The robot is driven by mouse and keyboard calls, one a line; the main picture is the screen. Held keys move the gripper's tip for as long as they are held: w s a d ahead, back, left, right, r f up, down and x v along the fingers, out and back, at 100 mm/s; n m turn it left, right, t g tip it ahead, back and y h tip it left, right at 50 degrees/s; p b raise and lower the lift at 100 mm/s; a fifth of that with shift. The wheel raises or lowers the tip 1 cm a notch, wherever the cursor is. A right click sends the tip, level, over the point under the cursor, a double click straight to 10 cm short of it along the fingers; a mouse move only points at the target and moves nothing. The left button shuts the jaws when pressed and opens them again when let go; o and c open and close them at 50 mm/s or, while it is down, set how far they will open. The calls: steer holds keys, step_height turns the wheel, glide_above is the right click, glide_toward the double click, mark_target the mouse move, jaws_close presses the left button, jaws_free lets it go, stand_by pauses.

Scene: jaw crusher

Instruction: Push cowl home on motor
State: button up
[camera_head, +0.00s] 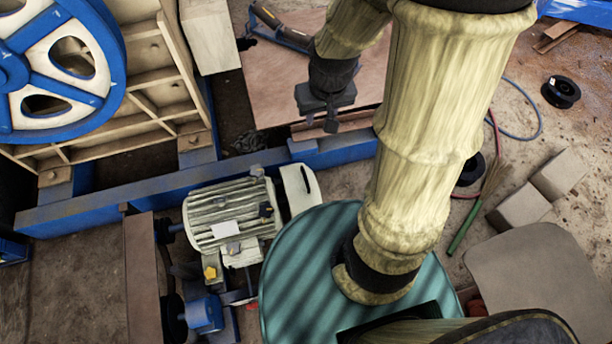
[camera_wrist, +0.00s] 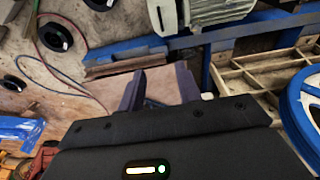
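The motor (camera_head: 225,212) is a pale, finned body lying on the blue frame at the lower middle of the head view. The cowl (camera_head: 300,188) is a pale, rounded cover at the motor's right end. A narrow dark gap shows between them; its depth is hard to tell. In the wrist view the motor (camera_wrist: 218,9) and cowl (camera_wrist: 164,14) are at the top, cut off by the edge. My gripper (camera_head: 331,122) hangs beyond the cowl, up and right of it, apart from it. In the wrist view its two fingers (camera_wrist: 160,90) are spread with nothing between them.
A blue beam (camera_head: 340,153) runs behind the motor and cowl. The crusher's blue flywheel (camera_head: 62,75) and ribbed body stand at upper left. A spool (camera_head: 561,91), pale blocks (camera_head: 522,207) and a hose lie on the right floor. A brown board (camera_head: 275,90) lies behind my gripper.

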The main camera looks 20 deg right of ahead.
steer(key=w+d+f+g+b, duration=0.1)
steer(key=w+f+b, duration=0.45)
steer(key=f, duration=0.75)
steer(key=g+y+b, duration=0.1)
steer(key=y+b, duration=0.1)
steer(key=b, duration=0.8)
glide_above(305, 176)
steer(key=d, duration=0.4)
step_height(305, 176, down, 20)
steer(key=shift+w+r+p, duration=0.1)
steer(key=shift+r+p, duration=0.1)
steer(key=shift+p, duration=0.1)
steer(key=a+f+b, duration=0.1)
steer(key=f, duration=0.4)
steer(key=a+f+b, duration=0.1)
steer(key=f, duration=0.5)
steer(key=a+f+b, duration=0.1)
steer(key=f, duration=0.5)
steer(key=shift+a, duration=0.25)
jaws_close()
